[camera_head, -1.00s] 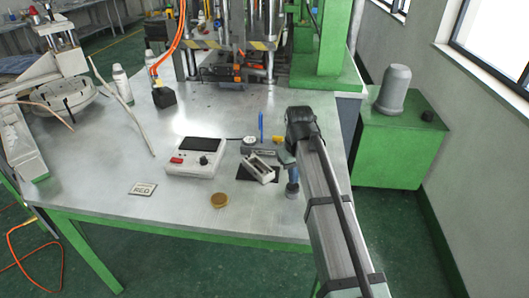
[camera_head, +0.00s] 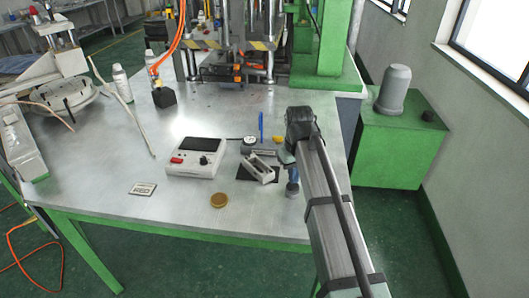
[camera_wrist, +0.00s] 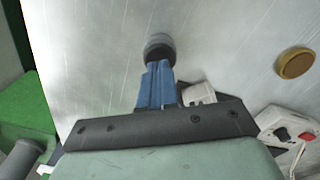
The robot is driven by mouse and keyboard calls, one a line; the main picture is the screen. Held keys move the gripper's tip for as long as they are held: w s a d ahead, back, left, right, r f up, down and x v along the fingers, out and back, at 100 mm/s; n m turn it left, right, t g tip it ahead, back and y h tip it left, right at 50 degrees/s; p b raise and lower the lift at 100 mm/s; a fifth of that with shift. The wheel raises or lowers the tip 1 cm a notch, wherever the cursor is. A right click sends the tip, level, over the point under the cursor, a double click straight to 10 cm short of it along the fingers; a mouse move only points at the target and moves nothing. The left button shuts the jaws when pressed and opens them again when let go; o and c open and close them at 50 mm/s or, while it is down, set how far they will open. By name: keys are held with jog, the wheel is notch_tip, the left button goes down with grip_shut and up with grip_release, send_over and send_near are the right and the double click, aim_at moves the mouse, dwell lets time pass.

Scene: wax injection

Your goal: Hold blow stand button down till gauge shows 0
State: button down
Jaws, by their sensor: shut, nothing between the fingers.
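My gripper (camera_wrist: 157,85) is shut and empty, its blue fingers together and pointing at a dark round button-like piece with a grey rim (camera_wrist: 159,45). In the wrist view the fingertips overlap its near edge; I cannot tell whether they press it. In the head view my gripper (camera_head: 291,168) is at the table's right front edge, mostly hidden by the arm, with the small round piece (camera_head: 293,190) just below it. A small round dial, perhaps the gauge (camera_head: 248,143), lies behind the grey metal bracket (camera_head: 259,169); its reading is too small to make out.
A white control box (camera_head: 195,158) with a red switch stands left of the bracket. A brass disc (camera_head: 219,200) and a label plate (camera_head: 142,189) lie near the front edge. A blue pen-like piece (camera_head: 261,127) stands behind.

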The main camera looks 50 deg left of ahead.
jog(key=shift+f, duration=1.15)
dwell(0.4)
jog(key=shift+r, duration=0.1)
dwell(4.0)
jog(key=shift+r, duration=2.55)
